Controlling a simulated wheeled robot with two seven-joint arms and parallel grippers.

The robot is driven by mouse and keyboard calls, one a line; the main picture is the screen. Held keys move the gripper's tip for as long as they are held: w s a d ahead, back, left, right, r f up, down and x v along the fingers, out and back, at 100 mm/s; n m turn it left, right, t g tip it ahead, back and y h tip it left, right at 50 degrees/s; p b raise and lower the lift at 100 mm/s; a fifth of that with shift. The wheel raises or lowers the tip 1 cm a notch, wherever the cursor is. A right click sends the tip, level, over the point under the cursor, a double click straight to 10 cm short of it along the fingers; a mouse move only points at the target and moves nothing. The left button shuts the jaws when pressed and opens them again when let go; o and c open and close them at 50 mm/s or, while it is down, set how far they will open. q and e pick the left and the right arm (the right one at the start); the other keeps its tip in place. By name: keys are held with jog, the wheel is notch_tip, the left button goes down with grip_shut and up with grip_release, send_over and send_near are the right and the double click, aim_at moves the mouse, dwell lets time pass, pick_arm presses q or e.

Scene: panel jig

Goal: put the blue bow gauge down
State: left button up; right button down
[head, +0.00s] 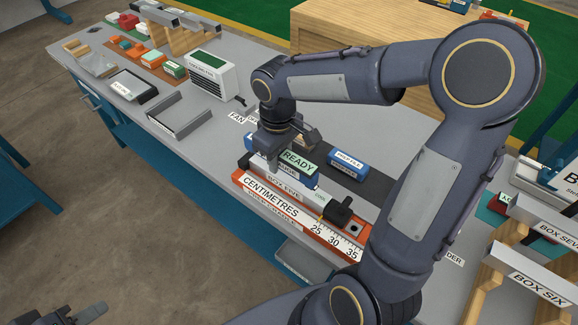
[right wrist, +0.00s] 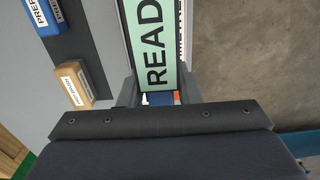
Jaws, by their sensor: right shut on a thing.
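The blue bow gauge (head: 296,170) is a blue block with a pale green READY label on top. My right gripper (head: 284,150) is shut on it, and the fingers hide part of its far end. In the right wrist view the green READY label (right wrist: 152,45) runs up from between the fingers. The gauge is over or against the orange and white jig with the CENTIMETRES scale (head: 270,200) and the BOX FIVE strip; I cannot tell whether it touches it. My left gripper (head: 78,316) is only partly in view at the bottom left.
Another blue block (head: 348,164) lies on the dark strip behind the gauge, and a tan block (right wrist: 74,84) is near it. A black clamp (head: 340,211) sits on the jig's right part. A grey tray (head: 180,115) and a white fan box (head: 212,75) stand to the left.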

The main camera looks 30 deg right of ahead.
aim_at(288, 177)
jog(key=shift+w+d+f, duration=0.15)
jog(key=shift+d+f, duration=0.8)
jog(key=shift+f, duration=0.25)
jog(key=shift+d+f, duration=0.2)
jog(key=shift+f, duration=0.75)
jog(key=shift+d+f, duration=0.15)
jog(key=shift+f, duration=0.8)
jog(key=shift+f, duration=0.15)
jog(key=c, duration=1)
grip_release()
jog(key=shift+c, duration=0.2)
